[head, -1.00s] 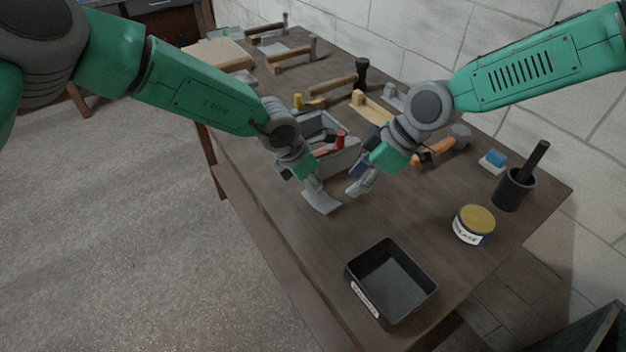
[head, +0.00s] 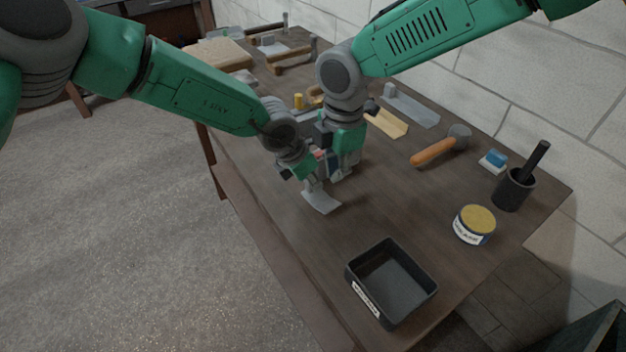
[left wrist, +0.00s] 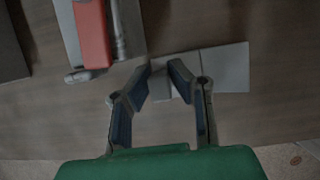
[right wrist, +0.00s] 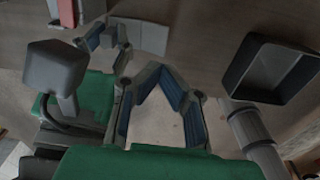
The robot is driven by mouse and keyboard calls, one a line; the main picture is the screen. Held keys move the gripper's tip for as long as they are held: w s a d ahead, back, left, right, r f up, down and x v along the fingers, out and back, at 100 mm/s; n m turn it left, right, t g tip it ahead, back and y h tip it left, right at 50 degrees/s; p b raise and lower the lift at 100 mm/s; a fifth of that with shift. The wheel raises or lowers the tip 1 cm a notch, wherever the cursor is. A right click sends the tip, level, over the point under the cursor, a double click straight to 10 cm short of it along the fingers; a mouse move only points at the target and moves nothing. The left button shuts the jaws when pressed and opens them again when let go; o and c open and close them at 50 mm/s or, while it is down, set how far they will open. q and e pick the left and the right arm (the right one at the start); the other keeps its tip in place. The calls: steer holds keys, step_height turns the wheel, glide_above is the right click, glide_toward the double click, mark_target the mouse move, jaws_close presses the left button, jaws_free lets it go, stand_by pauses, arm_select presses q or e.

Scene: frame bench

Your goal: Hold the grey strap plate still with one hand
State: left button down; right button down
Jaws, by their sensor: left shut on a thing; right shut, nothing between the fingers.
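The grey strap plate (head: 322,203) is a flat, light grey piece over the bench top, with its near part clear in the head view. It also shows in the left wrist view (left wrist: 225,68) and the right wrist view (right wrist: 150,37). My left gripper (head: 309,187) is shut on the plate's end; its fingertips (left wrist: 160,68) meet the plate in the left wrist view. My right gripper (head: 344,174) is close to the right of the left one, pointing down. Its fingertips (right wrist: 161,72) are together and empty, apart from the plate.
A red-handled part (left wrist: 91,32) lies beside the plate, mostly hidden by my arms in the head view. Bench between plate and tray is clear.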

glide_above(332, 207)
steer(key=shift+n, duration=0.4)
step_height(332, 207, down, 5)
steer(key=shift+w+d+f, duration=0.1)
steer(key=shift+w+d, duration=0.05)
steer(key=shift+f, duration=0.45)
steer(key=shift+a+f, duration=0.1)
steer(key=shift+a, duration=0.1)
steer(key=shift+f, duration=2.25)
stand_by(0.7)
steer(key=shift+r, duration=0.15)
